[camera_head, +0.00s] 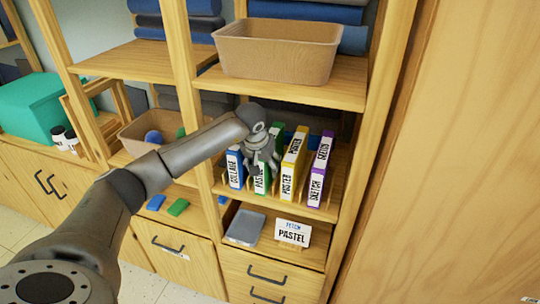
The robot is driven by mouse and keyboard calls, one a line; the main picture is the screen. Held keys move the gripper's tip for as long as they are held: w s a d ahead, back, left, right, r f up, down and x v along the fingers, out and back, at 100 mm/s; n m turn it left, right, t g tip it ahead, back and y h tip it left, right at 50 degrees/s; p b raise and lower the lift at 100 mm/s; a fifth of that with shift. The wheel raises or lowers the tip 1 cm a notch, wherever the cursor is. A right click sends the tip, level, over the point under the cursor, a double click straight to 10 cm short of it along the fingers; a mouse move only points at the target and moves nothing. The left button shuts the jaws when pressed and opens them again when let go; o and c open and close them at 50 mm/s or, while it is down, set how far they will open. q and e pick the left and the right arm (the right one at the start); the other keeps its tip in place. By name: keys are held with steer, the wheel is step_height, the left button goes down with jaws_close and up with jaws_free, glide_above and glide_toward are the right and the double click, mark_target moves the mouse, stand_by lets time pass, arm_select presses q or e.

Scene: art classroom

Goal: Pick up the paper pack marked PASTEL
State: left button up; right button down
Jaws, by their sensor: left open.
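The PASTEL pack (259,181) is green with a white label and stands upright in a row on the middle shelf. My left gripper (262,166) is open, with its fingers in front of and over the upper part of this pack, hiding some of it. I cannot tell whether the fingers touch it. A card reading "FETCH PASTEL" (292,232) stands on the shelf below. My right gripper is not in view.
The blue COLLAGE pack (234,168) stands close on the left. The yellow POSTER pack (291,168) and purple SKETCH pack (318,172) stand on the right. A cardboard bin (278,52) sits on the shelf above. A grey tray (246,227) lies below.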

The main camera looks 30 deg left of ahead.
arm_select(q)
jaws_close()
steer(key=shift+w+r, duration=0.1)
stand_by(0.5)
steer(key=shift+r, duration=0.35)
steer(key=shift+f, duration=0.15)
